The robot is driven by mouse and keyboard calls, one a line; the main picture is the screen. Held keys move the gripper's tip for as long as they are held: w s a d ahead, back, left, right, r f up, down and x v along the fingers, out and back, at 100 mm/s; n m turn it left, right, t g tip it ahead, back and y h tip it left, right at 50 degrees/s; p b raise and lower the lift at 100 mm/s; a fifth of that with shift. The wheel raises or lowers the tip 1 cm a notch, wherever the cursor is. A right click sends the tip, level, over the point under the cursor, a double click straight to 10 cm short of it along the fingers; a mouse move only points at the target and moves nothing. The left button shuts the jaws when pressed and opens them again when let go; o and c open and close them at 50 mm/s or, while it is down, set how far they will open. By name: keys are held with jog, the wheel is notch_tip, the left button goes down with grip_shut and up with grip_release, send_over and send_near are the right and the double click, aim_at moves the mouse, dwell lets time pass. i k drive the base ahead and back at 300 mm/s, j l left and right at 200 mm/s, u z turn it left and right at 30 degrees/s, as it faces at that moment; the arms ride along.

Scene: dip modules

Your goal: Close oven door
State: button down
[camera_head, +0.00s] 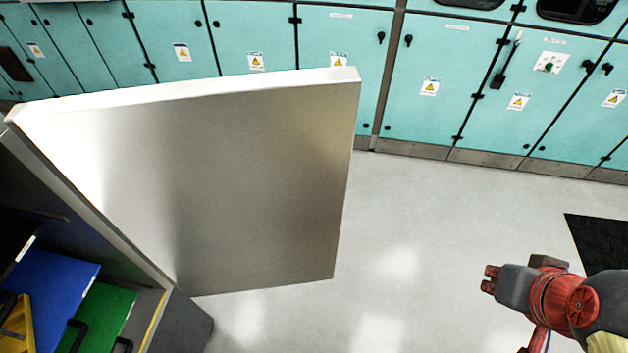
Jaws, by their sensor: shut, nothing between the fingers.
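The oven door (240,185) is a large flat metallic panel with a pale top edge. It stands wide open, swung out from the dark oven body (190,325) at the lower left. My gripper (489,279) is at the lower right, red and grey, with its fingers pointing left. It is shut and empty. It is well apart from the door, to the right of the door's free edge, with bare floor between them. The oven's interior is only partly visible, and no door handle shows.
Teal cabinets (345,50) with warning labels line the back wall. A blue item (48,285), a green item (100,315) and a yellow item (18,325) lie at the lower left. A black mat (605,245) is at the right. The grey floor (430,210) between is clear.

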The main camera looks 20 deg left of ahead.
aim_at(225, 186)
jog(key=i+l+z, duration=0.2)
jog(key=i, duration=0.2)
jog(key=i+l+z, duration=0.15)
jog(key=i, duration=0.25)
jog(key=i+u, duration=0.25)
jog(key=u, duration=0.2)
jog(key=i+u, duration=0.25)
jog(key=u, duration=0.2)
jog(key=i+l+u, duration=0.2)
jog(key=u, duration=0.2)
jog(key=i+u, duration=0.15)
jog(key=u, duration=0.35)
jog(key=i+l+u, duration=0.1)
jog(key=u, duration=0.35)
jog(key=i+l+u, duration=0.15)
jog(key=u, duration=0.35)
jog(key=i+l+u, duration=0.2)
jog(key=u, duration=0.25)
jog(key=i+l+u, duration=0.1)
jog(key=u, duration=0.4)
jog(key=i+l+u, duration=0.1)
jog(key=l+u, duration=0.3)
jog(key=i+l+u, duration=0.1)
jog(key=l+u, duration=0.15)
jog(key=u, duration=0.15)
jog(key=l+u, duration=0.75)
jog(key=j, duration=0.1)
